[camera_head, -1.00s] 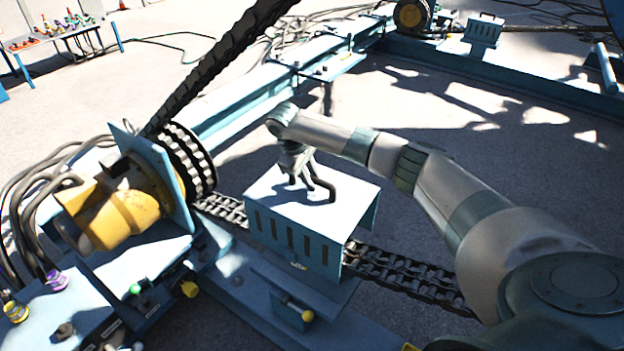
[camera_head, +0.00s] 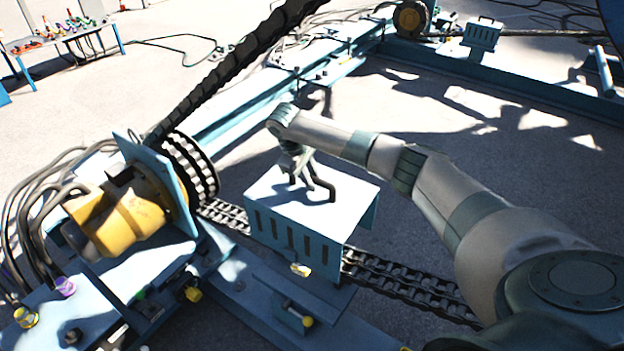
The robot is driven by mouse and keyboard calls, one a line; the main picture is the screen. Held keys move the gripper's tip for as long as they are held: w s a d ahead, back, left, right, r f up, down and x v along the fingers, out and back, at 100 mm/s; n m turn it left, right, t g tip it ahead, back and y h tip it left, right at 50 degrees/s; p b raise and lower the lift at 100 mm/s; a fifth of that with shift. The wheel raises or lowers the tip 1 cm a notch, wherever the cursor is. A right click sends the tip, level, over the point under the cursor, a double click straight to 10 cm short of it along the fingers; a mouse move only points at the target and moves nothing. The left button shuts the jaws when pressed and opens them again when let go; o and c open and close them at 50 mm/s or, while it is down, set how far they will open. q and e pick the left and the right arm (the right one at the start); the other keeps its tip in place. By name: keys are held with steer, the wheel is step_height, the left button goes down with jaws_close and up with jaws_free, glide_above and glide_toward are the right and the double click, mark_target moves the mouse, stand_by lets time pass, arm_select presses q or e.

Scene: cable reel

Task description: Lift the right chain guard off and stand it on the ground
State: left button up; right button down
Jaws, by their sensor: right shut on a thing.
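The chain guard (camera_head: 293,240) is a light blue box with a white sunlit top, slots in its front face and a dark handle (camera_head: 325,185) on top. It is upright over the chain (camera_head: 415,285), in the middle of the picture. My right gripper (camera_head: 300,172) comes down from above and is shut on the handle. A second, similar guard (camera_head: 483,34) stands far off at the top right. I cannot tell whether the near guard's lower edge is clear of the frame below it. My left gripper is not in view.
A yellow motor (camera_head: 125,220) and a chain sprocket (camera_head: 190,165) are close left of the guard, with a chain rising from the sprocket. A blue frame with yellow knobs (camera_head: 307,321) lies in front. Open grey ground (camera_head: 440,130) lies behind and to the right.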

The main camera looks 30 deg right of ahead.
steer(key=shift+r+p, duration=0.45)
steer(key=shift+r, duration=0.3)
steer(key=shift+w, duration=0.1)
steer(key=shift+a+f, duration=0.15)
steer(key=shift+a, duration=0.35)
steer(key=m+b, duration=0.1)
steer(key=b, duration=0.2)
glide_toward(293, 210)
steer(key=x, duration=0.5)
steer(key=shift+f, duration=0.2)
steer(key=s+a+f+m+b, duration=0.1)
steer(key=s+a, duration=0.3)
steer(key=s, duration=0.4)
steer(key=s+a+f+m+g+b, duration=0.1)
steer(key=s+a+f+b, duration=0.1)
steer(key=s, duration=0.6)
steer(key=s+a+f+m+b, duration=0.1)
steer(key=s+a+f, duration=0.2)
steer(key=s+a, duration=0.3)
steer(key=shift+s, duration=1.1)
